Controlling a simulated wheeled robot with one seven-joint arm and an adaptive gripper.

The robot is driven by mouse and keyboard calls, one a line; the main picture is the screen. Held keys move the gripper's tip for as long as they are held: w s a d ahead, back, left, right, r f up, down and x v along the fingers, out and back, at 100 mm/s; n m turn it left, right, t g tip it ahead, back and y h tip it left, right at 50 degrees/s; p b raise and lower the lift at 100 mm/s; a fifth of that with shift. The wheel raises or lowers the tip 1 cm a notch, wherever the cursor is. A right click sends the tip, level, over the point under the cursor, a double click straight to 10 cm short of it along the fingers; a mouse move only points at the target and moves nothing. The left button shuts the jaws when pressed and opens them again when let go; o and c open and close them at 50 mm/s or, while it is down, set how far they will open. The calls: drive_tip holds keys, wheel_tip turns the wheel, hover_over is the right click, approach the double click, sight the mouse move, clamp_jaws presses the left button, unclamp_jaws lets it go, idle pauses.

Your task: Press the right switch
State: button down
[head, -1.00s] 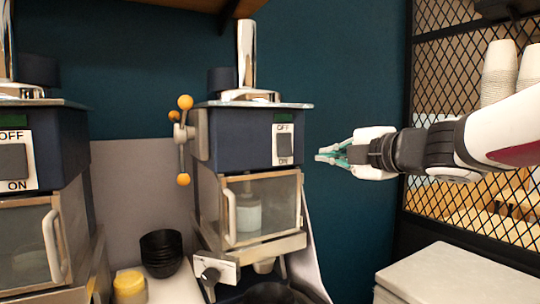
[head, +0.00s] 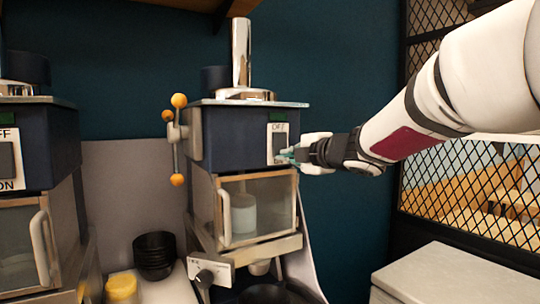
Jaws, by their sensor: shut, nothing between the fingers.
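The right switch (head: 279,139) is a grey rocker on a white plate marked OFF, on the front of the right dark blue machine (head: 233,137). The lower label is hidden by my gripper. My gripper (head: 284,156) is shut and empty, its teal fingertips at the lower part of the switch. I cannot tell for sure whether they touch it. The left switch (head: 6,160) shows at the left edge on the left machine (head: 52,139), with OFF above and ON below.
Black bowls (head: 154,250) and a yellow-topped jar (head: 122,288) stand between the machines. A lever with orange knobs (head: 178,138) sticks out left of the right machine. A pale counter box (head: 446,276) and a mesh screen (head: 470,190) are at the right.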

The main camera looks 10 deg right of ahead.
drive_tip(key=shift+w+b, duration=0.15)
drive_tip(key=shift+b, duration=0.25)
drive_tip(key=shift+w+a+f+t+b, duration=0.1)
drive_tip(key=shift+w+t+b, duration=0.25)
drive_tip(key=shift+b, duration=0.75)
drive_tip(key=shift+s, duration=0.15)
